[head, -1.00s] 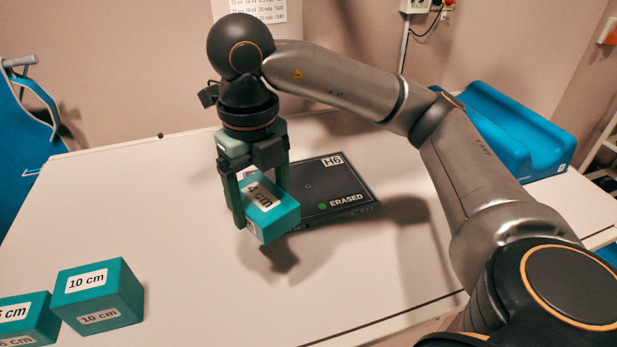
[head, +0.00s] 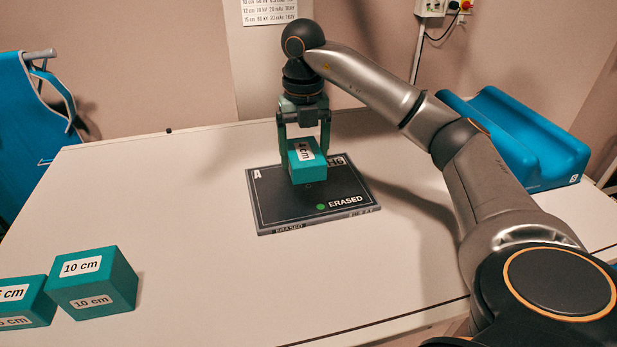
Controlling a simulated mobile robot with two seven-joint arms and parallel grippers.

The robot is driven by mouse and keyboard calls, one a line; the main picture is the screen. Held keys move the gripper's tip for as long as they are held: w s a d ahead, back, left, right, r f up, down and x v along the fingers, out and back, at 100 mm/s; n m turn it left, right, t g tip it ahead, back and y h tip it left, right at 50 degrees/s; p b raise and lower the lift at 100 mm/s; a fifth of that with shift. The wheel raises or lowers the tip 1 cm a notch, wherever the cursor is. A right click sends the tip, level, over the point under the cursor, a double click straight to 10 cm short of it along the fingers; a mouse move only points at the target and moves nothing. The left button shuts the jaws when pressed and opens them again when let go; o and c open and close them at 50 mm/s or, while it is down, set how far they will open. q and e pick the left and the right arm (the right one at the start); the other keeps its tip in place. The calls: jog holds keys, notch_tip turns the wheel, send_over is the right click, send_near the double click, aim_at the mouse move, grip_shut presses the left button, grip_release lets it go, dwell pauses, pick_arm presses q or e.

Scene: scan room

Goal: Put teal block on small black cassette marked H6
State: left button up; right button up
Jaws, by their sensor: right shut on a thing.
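The black cassette (head: 280,208) lies flat on the table, with a green dot and the word ERASED on its face. My right gripper (head: 305,160) is shut on a teal block (head: 308,172) marked 4 cm. The block appears over the far middle part of the cassette. I cannot tell for certain whether it touches the cassette or hangs just above it. My left gripper is not in view.
Two other teal blocks stand at the table's front left, one marked 10 cm (head: 92,284) and one cut by the picture edge (head: 22,302). A blue cradle-shaped support (head: 520,140) is at the back right. The white table (head: 190,220) is clear between the blocks and the cassette.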

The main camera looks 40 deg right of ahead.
aim_at(309, 138)
jog(key=d+f, duration=0.1)
jog(key=w+d+f, duration=0.1)
jog(key=f, duration=0.1)
jog(key=w+d+f, duration=0.1)
jog(key=f, duration=0.1)
jog(key=shift+w, duration=0.2)
jog(key=shift+w+d+f, duration=0.1)
jog(key=shift+d+f, duration=0.1)
jog(key=shift+f, duration=0.75)
jog(key=shift+w+d+f, duration=0.1)
jog(key=shift+d+f, duration=0.05)
jog(key=shift+f, duration=0.75)
jog(key=shift+f, duration=0.15)
jog(key=o, duration=1.5)
jog(key=shift+c, duration=0.2)
notch_tip(309, 138, up, 12)
jog(key=shift+f+p, duration=0.1)
jog(key=shift+p, duration=0.55)
jog(key=shift+r, duration=0.25)
jog(key=shift+s, duration=0.1)
